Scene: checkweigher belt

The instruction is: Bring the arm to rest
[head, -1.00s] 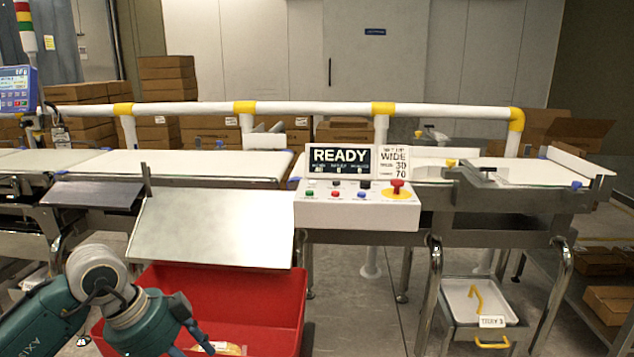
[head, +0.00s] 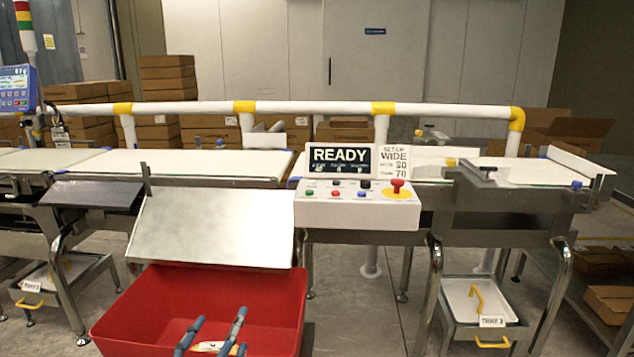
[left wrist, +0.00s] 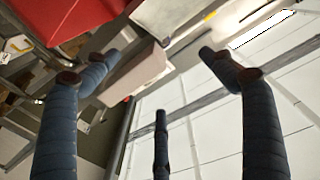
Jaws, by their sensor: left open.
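My left gripper (head: 221,316) shows at the bottom of the head view, its blue-grey fingers pointing up. The fingers are spread apart with nothing between their tips. It appears over or in front of the red bin (head: 150,310); the exact height is unclear. In the left wrist view the same gripper (left wrist: 150,65) has its fingers spread wide and empty. My right gripper is in neither view.
The control box (head: 330,212) with a READY display stands right of the sloped metal chute (head: 215,228). A tray (head: 455,300) stands low at right. Conveyor belts and a white rail run behind.

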